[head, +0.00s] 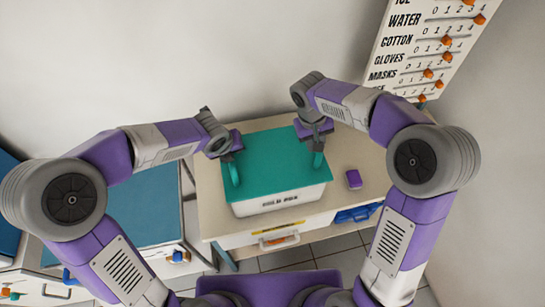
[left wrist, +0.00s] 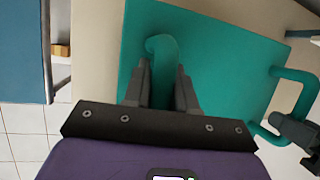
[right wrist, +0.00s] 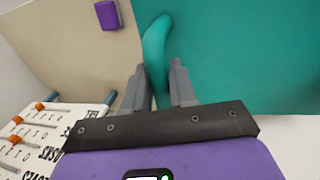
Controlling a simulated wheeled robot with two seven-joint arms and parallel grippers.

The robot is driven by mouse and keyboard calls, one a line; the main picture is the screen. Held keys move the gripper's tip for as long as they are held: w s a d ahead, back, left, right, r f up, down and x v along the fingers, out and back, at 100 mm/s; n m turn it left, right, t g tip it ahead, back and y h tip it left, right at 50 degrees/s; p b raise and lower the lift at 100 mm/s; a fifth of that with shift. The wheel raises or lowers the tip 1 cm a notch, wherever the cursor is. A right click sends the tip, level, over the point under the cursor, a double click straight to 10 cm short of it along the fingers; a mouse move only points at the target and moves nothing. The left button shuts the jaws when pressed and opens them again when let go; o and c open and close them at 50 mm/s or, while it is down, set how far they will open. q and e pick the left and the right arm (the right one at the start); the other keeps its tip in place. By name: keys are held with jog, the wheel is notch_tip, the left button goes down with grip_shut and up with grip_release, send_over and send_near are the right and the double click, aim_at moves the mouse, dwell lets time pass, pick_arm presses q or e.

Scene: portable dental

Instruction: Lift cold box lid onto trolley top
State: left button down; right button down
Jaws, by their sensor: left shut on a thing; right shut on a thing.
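The cold box (head: 275,203) is white with dark lettering on its front and stands on the beige trolley top (head: 350,160). Its flat teal lid (head: 268,152) lies over the box, with an upright teal handle at each side. My left gripper (head: 229,160) is shut on the left handle, which also shows between its fingers in the left wrist view (left wrist: 162,85). My right gripper (head: 318,140) is shut on the right handle, seen between its fingers in the right wrist view (right wrist: 156,60). I cannot tell whether the lid touches the box rim.
A small purple block (head: 353,179) lies on the trolley top right of the box. A board with sliders and labels (head: 425,50) stands at the upper right. A blue-topped surface (head: 140,205) is to the left. The trolley top is clear around the block.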

pick_arm(q)
jog(key=shift+r, duration=0.15)
pick_arm(e)
jog(key=shift+r, duration=0.1)
